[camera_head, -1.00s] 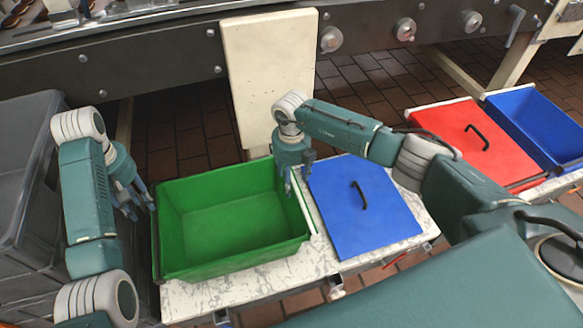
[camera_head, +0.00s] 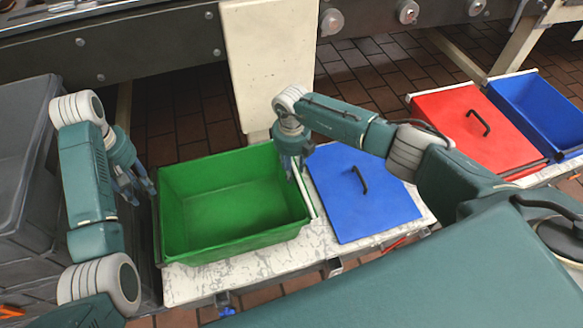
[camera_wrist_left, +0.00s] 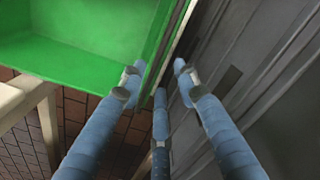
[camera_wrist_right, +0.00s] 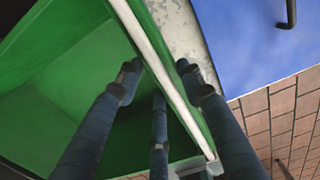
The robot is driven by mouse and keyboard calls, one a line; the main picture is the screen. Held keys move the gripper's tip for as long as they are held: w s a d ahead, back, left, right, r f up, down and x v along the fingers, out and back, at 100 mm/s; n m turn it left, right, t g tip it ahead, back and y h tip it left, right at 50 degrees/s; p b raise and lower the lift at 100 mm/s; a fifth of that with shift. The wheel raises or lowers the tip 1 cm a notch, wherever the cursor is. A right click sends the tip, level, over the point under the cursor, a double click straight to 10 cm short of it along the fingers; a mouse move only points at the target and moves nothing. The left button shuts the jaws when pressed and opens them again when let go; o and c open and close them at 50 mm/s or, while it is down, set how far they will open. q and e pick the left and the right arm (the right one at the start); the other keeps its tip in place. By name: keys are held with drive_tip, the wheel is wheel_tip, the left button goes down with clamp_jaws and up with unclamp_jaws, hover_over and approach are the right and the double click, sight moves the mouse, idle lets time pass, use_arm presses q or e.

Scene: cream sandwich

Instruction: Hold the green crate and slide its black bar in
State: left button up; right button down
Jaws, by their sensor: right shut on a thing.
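The green crate (camera_head: 240,205) stands open and empty on a marbled white bench. A thin dark bar (camera_head: 157,232) runs along the crate's left side. It shows in the left wrist view (camera_wrist_left: 178,48) as a dark strip beside the green wall. A white strip edges the crate's right wall. My right gripper (camera_head: 294,168) is shut on that right wall, its fingers on both sides of the rim in the right wrist view (camera_wrist_right: 160,85). My left gripper (camera_head: 142,192) is open at the crate's left edge, its fingertips (camera_wrist_left: 158,80) apart around the line of the bar; contact is unclear.
A blue lid (camera_head: 345,205) with a black handle lies on the bench (camera_head: 225,275) right of the crate. A red lid (camera_head: 465,135) and a blue crate (camera_head: 540,115) are further right. Grey bins (camera_head: 25,180) stand close on the left. A cream post (camera_head: 265,60) rises behind.

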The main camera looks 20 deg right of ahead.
sight(156, 210)
use_arm(q)
clamp_jaws()
drive_tip(key=s+a+f+n+y, duration=0.1)
drive_tip(key=a+f+n+y, duration=0.3)
drive_tip(key=a+f+n, duration=0.4)
drive_tip(key=shift+m, duration=0.3)
drive_tip(key=shift+s+d+f, duration=0.1)
drive_tip(key=shift+d+f, duration=0.05)
drive_tip(key=shift+d, duration=0.85)
drive_tip(key=shift+w+d+f, duration=0.1)
drive_tip(key=shift+d+f, duration=0.1)
drive_tip(key=shift+d, duration=0.75)
drive_tip(key=shift+s+d+f, duration=0.1)
drive_tip(key=shift+d+f, duration=0.05)
drive_tip(key=shift+d, duration=0.85)
